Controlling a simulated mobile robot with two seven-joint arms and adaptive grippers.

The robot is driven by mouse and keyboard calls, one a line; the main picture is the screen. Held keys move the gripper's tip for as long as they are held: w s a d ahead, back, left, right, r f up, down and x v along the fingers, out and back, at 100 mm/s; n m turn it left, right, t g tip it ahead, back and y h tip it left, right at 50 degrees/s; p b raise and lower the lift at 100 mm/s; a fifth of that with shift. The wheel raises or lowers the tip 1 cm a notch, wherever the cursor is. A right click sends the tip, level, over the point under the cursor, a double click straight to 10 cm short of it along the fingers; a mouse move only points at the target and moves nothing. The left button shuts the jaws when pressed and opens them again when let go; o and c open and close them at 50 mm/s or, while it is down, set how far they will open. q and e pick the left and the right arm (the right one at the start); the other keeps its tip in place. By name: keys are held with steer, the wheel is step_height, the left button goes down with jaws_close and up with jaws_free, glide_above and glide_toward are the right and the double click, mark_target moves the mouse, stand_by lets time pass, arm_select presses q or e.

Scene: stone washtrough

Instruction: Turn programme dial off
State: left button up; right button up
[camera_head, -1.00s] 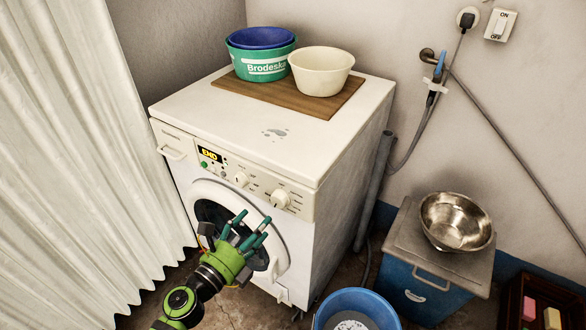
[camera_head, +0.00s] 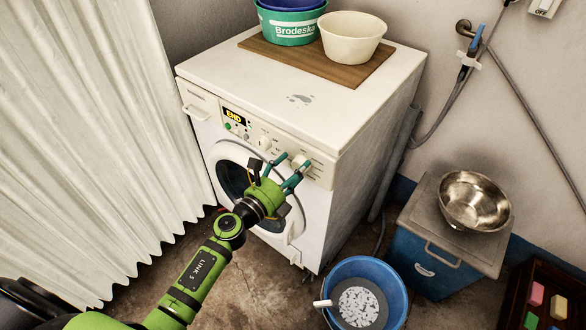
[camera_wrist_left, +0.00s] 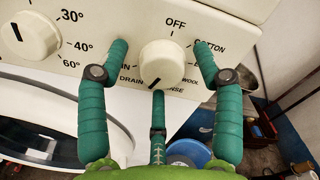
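The programme dial (camera_wrist_left: 161,64) is a cream knob on the washing machine's front panel. Its dark pointer mark faces down and slightly left, between DRAIN and RINSE. The OFF label (camera_wrist_left: 176,23) is above the dial. My left gripper (camera_wrist_left: 163,48) is open, with teal fingers on the dial's left and right and a third finger below. Gaps show at both sides; I cannot tell whether the lower finger touches. In the head view the gripper (camera_head: 291,163) is at the right-hand dial (camera_head: 300,161), partly hiding it. My right gripper is not in view.
The washing machine (camera_head: 300,95) display reads END. A temperature dial (camera_wrist_left: 32,34) is left of the programme dial. A blue bucket (camera_head: 398,283) stands on the floor, and a steel bowl (camera_head: 474,200) rests on a blue cabinet. A pale curtain (camera_head: 90,150) hangs at left.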

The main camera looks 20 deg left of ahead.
arm_select(q)
steer(key=shift+r, duration=0.1)
steer(key=c, duration=0.9)
